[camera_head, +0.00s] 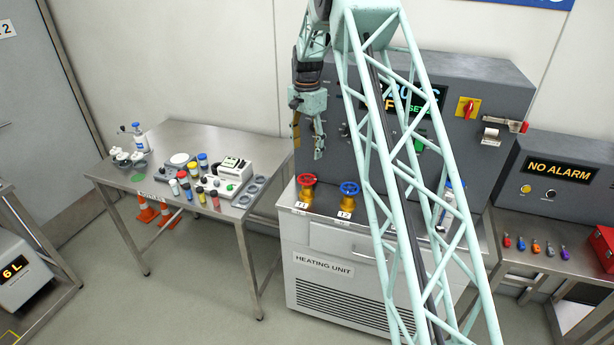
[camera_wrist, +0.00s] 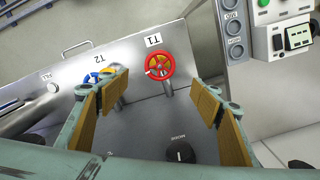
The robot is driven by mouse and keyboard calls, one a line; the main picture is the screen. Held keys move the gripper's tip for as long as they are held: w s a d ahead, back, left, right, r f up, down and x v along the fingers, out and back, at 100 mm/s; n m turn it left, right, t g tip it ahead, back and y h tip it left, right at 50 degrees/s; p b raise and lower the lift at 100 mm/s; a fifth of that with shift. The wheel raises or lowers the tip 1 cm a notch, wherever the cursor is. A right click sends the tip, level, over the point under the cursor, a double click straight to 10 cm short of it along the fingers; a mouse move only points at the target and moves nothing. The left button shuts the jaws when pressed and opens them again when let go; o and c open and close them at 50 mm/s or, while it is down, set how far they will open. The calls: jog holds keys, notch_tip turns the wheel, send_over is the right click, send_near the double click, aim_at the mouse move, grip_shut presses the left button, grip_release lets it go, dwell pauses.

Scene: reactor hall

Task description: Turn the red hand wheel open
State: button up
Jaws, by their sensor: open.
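The red hand wheel (camera_head: 306,180) sits on a yellow-brass valve body on the heating unit's top, behind the T1 label. In the wrist view the red wheel (camera_wrist: 159,65) lies ahead of and between my open fingers, apart from both. My gripper (camera_head: 308,146) hangs above the red wheel in the head view and points downward. Its two tan-padded fingers are spread wide and empty in the wrist view (camera_wrist: 160,98). A blue hand wheel (camera_head: 349,188) stands to the right, by the T2 label; in the wrist view it is partly hidden behind the left finger.
The heating unit's grey panel (camera_head: 462,140) stands behind the wheels, with a red-and-yellow switch (camera_head: 467,107). A steel table (camera_head: 128,174) with jars and devices is at left. An alarm box (camera_head: 556,172) is at right. My lattice arm covers part of the panel.

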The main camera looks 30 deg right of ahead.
aim_at(307, 178)
jog(key=shift+f+p, duration=0.85)
jog(key=shift+f, duration=5.75)
jog(key=shift+c, duration=0.9)
jog(key=c, duration=0.7)
